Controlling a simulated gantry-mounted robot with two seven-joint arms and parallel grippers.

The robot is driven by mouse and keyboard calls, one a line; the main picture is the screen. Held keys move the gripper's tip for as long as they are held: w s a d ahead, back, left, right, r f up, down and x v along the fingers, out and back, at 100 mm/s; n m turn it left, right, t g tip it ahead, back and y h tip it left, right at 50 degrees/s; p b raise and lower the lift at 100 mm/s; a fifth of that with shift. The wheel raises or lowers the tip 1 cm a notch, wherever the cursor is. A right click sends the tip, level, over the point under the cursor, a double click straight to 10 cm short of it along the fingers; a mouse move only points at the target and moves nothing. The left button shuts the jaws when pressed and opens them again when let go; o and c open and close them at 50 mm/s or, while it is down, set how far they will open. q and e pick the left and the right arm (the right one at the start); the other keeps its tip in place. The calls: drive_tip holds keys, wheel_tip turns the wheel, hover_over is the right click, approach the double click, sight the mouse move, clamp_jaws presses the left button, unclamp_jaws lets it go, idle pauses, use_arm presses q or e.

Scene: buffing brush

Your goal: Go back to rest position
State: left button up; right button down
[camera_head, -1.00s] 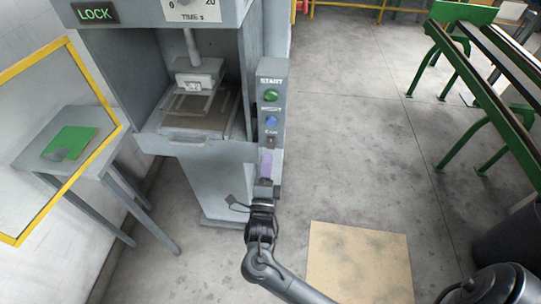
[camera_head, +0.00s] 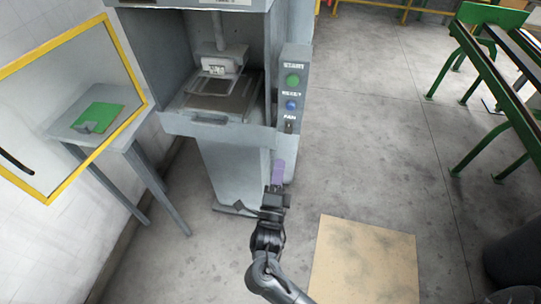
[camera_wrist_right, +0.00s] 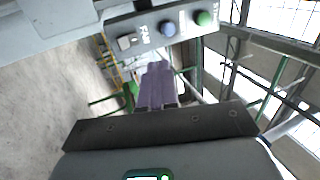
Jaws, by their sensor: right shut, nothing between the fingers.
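My right gripper (camera_head: 277,175) is shut and empty, its purple fingers pressed together. It stands in front of the machine's lower right side, below the control panel (camera_head: 292,90) with a green START button (camera_head: 293,80), a blue button (camera_head: 291,105) and a FAN switch (camera_head: 289,126). In the right wrist view the closed fingers (camera_wrist_right: 157,85) point past the panel (camera_wrist_right: 165,30) and do not touch the buttons. My left gripper is not in view.
The machine (camera_head: 235,170) has an open chamber with a tray (camera_head: 207,117). At left are a small table (camera_head: 128,137) with a green pad (camera_head: 99,117) and a yellow-framed panel (camera_head: 142,75). A beige board (camera_head: 363,265) lies on the floor. Green-legged rails (camera_head: 500,70) stand at right.

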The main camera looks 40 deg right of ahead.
drive_tip(key=s+d+f+n+y+p, duration=0.1)
drive_tip(key=s+d+f+n+y, duration=0.3)
drive_tip(key=s+f+n+y, duration=0.3)
drive_tip(key=s+a+f+n+g+y, duration=0.3)
drive_tip(key=s+a+n+g+y, duration=0.25)
drive_tip(key=n, duration=0.55)
drive_tip(key=s+a+f+n+g+y, duration=0.35)
drive_tip(key=s+n+g, duration=0.25)
drive_tip(key=s+n, duration=0.35)
wheel_tip(320, 180, up, 38)
drive_tip(key=n+p, duration=0.1)
drive_tip(key=p, duration=3.7)
drive_tip(key=shift+s+a+r+n+p, duration=0.2)
drive_tip(key=shift+n+p, duration=0.1)
drive_tip(key=shift+n, duration=0.05)
